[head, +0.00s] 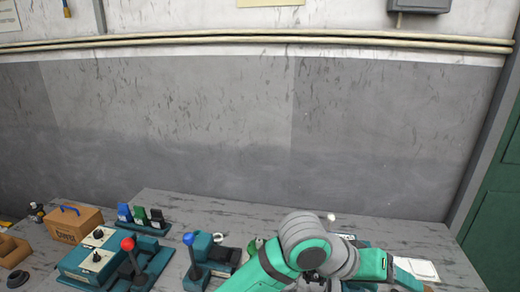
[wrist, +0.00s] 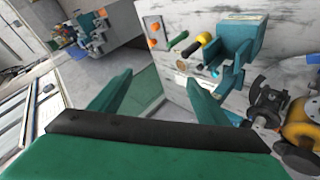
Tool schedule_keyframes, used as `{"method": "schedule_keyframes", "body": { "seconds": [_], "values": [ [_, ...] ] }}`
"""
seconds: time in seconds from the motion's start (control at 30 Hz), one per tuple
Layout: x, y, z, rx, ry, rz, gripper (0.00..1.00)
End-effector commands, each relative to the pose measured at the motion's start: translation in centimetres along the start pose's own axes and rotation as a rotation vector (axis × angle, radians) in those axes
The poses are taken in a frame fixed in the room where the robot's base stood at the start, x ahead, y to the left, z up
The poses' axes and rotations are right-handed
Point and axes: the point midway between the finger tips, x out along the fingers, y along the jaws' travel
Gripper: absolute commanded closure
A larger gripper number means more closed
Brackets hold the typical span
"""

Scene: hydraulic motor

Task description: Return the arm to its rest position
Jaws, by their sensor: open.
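My arm (head: 300,246) is bent over the right half of the workbench in the head view, with green links and a grey joint. Its far end reaches to the lower right, and my fingertips cannot be made out there. In the wrist view my gripper (wrist: 160,82) shows two green fingers spread apart with nothing between them. The view past them is tilted, with a pale panel and a teal device (wrist: 240,40) beyond the right finger.
The workbench (head: 300,218) holds a red-knobbed lever unit (head: 128,262), a blue-knobbed lever unit (head: 196,262), a wooden box (head: 74,224) and a white plate (head: 418,269) beside my arm. A wall stands behind, and a green door (head: 497,225) is at the right.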

Motion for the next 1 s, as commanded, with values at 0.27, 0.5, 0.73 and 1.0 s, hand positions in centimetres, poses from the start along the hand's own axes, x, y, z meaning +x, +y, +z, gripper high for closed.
{"method": "schedule_keyframes", "body": {
  "seconds": [0.27, 0.5, 0.73, 1.0],
  "values": [
    [1.7, 2.1, -3.0, -0.034, 0.253, 0.238, 0.30],
    [1.7, 1.3, -5.0, -0.097, 0.488, 0.360, 0.30],
    [1.5, -1.4, -5.5, -0.177, 0.708, 0.405, 0.30],
    [1.7, -6.5, -3.6, -0.279, 0.943, 0.357, 0.30]
  ]
}}
